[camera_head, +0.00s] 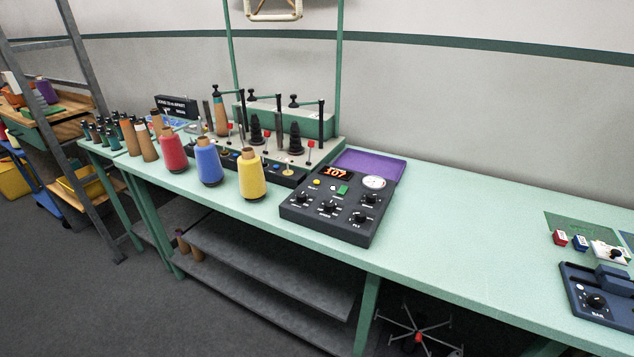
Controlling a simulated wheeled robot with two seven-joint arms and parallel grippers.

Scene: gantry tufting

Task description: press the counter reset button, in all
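A dark control box (331,210) sits on the green table. Its lit red-orange counter display (336,173) seems to read 107. Below the display are a small yellow button (317,182), a green rectangular button (343,190) and a small pale round spot between them. I cannot read which one is marked as reset. A round white gauge (374,182) and several black knobs are also on its face. Neither of my grippers is in view, and nothing covers the box's face.
Red (172,150), blue (208,162) and yellow (251,176) yarn cones stand left of the box. A green-posted spindle stand is behind them. A purple panel (368,163) lies behind the box. A second dark-blue device (598,296) is at right; the table between is clear.

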